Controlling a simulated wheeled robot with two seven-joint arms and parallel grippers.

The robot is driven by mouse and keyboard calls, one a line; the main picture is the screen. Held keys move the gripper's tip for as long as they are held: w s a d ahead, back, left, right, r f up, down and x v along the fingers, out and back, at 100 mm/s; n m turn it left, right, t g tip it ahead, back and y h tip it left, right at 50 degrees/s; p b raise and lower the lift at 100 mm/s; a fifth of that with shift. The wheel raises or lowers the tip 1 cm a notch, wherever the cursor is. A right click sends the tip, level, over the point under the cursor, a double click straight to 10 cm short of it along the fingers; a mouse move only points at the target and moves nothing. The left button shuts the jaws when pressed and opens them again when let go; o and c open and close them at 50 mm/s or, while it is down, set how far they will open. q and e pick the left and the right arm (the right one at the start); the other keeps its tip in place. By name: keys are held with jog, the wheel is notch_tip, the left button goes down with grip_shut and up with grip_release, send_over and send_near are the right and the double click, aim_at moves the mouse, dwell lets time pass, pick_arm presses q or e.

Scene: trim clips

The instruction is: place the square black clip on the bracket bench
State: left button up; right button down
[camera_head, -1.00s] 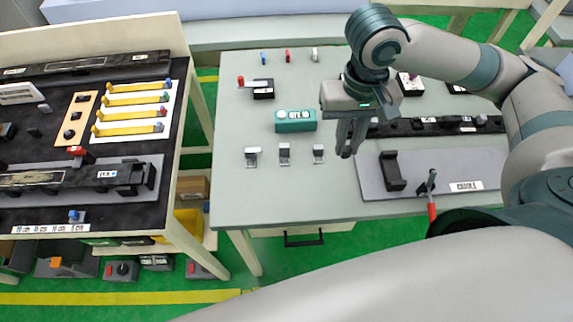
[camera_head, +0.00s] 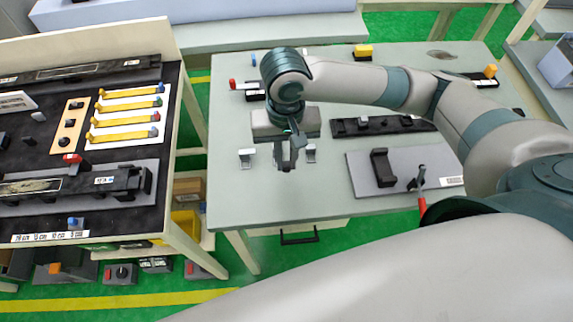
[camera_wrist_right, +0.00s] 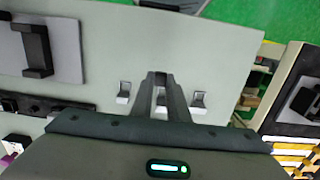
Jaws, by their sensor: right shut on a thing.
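My right gripper (camera_head: 287,166) reaches down at the front left part of the grey-green table (camera_head: 320,195). It is shut on the middle one of three small clips. In the right wrist view a light part of this middle clip (camera_wrist_right: 161,98) shows between the fingers (camera_wrist_right: 160,80); its colour and shape are mostly hidden. The left clip (camera_head: 246,158) and the right clip (camera_head: 310,153) stand apart on either side, light with dark tops. I cannot tell from the pictures which piece is the bracket bench. My left gripper is not in view.
A grey board (camera_head: 360,183) with an upright black bracket (camera_head: 383,168) and a red-handled lever (camera_head: 421,190) lies to the right. A black rail (camera_head: 385,126) lies behind it. A dark-topped table (camera_head: 120,225) with long fixtures stands left, across a gap. The table front is clear.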

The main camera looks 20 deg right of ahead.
aim_at(286, 163)
jog(key=shift+f+p, duration=0.4)
jog(key=shift+f, duration=1.6)
jog(key=shift+f, duration=0.1)
jog(key=c, duration=1.7)
grip_release()
jog(key=shift+r, duration=0.8)
jog(key=r, duration=0.3)
jog(key=r+b, duration=0.1)
jog(key=r, duration=0.6)
jog(key=shift+w+d+r, duration=0.15)
jog(key=shift+w+r, duration=0.2)
